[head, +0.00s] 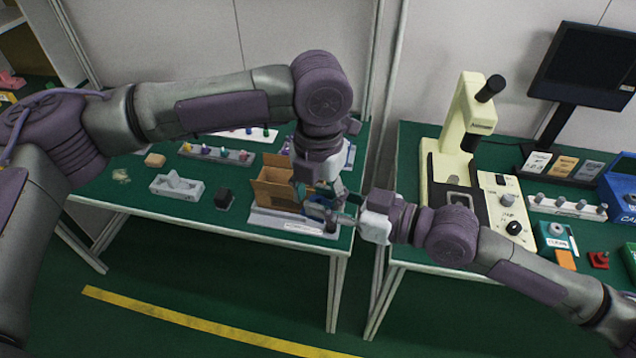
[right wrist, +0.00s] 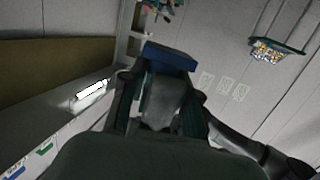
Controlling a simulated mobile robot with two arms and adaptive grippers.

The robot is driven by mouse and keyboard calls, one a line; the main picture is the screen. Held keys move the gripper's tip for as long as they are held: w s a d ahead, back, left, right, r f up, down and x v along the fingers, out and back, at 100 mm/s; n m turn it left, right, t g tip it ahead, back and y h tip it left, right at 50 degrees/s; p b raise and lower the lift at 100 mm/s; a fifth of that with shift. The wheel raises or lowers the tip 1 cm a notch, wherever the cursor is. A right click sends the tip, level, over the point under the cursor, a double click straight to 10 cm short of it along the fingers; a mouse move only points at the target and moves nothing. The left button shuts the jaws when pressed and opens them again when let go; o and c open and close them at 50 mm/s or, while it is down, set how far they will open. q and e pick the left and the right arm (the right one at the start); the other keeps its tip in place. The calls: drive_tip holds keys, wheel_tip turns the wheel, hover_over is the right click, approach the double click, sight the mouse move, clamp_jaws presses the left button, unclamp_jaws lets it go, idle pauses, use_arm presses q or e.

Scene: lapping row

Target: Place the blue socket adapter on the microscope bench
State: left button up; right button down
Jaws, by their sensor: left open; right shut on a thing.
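A blue block, which looks like the blue socket adapter (right wrist: 170,58), is between the fingers of my right gripper (right wrist: 160,95) in the right wrist view. In the head view my right gripper (head: 334,217) is shut on it at the right end of the left table, beside an open cardboard box (head: 272,191). The adapter is mostly hidden there by the grippers. My left gripper (head: 318,190) is open, just above the right one and close to the box; whether it touches anything is unclear. The microscope bench (head: 412,150) is the green-topped table at right, with a cream microscope (head: 468,115).
The box stands on a grey labelled base (head: 268,222). A dark block (head: 224,198) and a white holder (head: 176,187) lie to its left. The bench holds a peg rack (head: 567,207), a blue bin (head: 622,190) and a monitor (head: 585,65). A gap separates the tables.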

use_arm(q)
clamp_jaws()
use_arm(e)
drive_tip(key=c, duration=0.8)
unclamp_jaws()
drive_tip(key=shift+o, duration=0.2)
